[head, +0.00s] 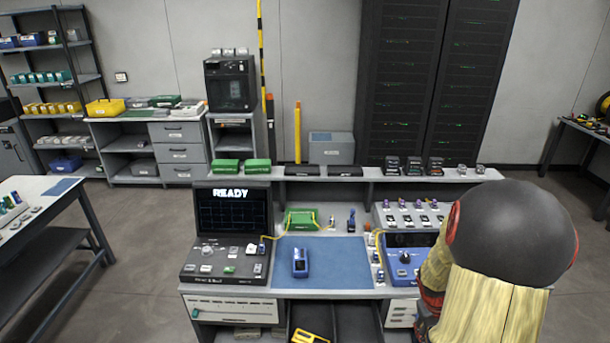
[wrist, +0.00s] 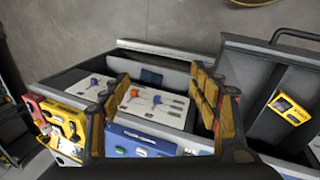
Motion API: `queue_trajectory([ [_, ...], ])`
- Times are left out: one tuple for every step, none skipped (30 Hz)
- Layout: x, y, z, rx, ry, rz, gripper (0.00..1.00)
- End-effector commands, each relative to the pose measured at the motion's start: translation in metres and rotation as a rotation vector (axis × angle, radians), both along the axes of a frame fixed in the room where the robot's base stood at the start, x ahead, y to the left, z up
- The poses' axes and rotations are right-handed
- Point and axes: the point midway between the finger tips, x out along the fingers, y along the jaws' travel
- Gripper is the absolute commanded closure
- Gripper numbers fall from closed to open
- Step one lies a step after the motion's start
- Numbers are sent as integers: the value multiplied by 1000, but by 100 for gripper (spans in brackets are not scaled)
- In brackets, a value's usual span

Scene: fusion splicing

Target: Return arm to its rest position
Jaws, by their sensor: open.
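My arm (head: 510,245) fills the right side of the head view, with a dark rounded joint and a pale yellow cover. It stands in front of the right end of the workbench (head: 480,173). My gripper cannot be made out clearly in the head view. In the wrist view my gripper (wrist: 162,90) is open, with tan-padded fingers spread to the left and right. No object is held between the fingers. Beyond the gap lie white trays (wrist: 150,104) with small coloured parts and a blue panel (wrist: 140,145).
On the bench are a splicer showing READY (head: 232,208), a blue mat (head: 345,262) with a blue device (head: 300,262), a green box (head: 300,218) and a blue-panelled unit (head: 405,257). Drawers (wrist: 285,85) show at right in the wrist view. Floor (head: 140,280) is clear left of the bench.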

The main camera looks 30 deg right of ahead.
Motion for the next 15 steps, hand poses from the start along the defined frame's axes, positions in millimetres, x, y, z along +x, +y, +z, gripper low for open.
queue_trajectory([
  [9,23,18,2,-5,-16,38],
  [12,37,27,9,-7,-29,38],
  [16,57,39,21,-13,-44,38],
  [19,72,48,29,-19,-53,38],
  [22,87,56,41,-26,-59,38],
  [26,108,66,55,-39,-65,38],
  [29,124,73,67,-49,-66,38],
  [32,139,81,79,-61,-65,38],
  [34,161,89,96,-78,-60,38],
  [37,176,96,108,-93,-54,38],
  [38,193,101,122,-106,-47,38],
  [40,213,109,139,-130,-31,38],
  [42,228,114,151,-148,-19,38],
  [43,243,120,163,-168,-3,38],
  [45,262,127,177,-196,21,38],
])
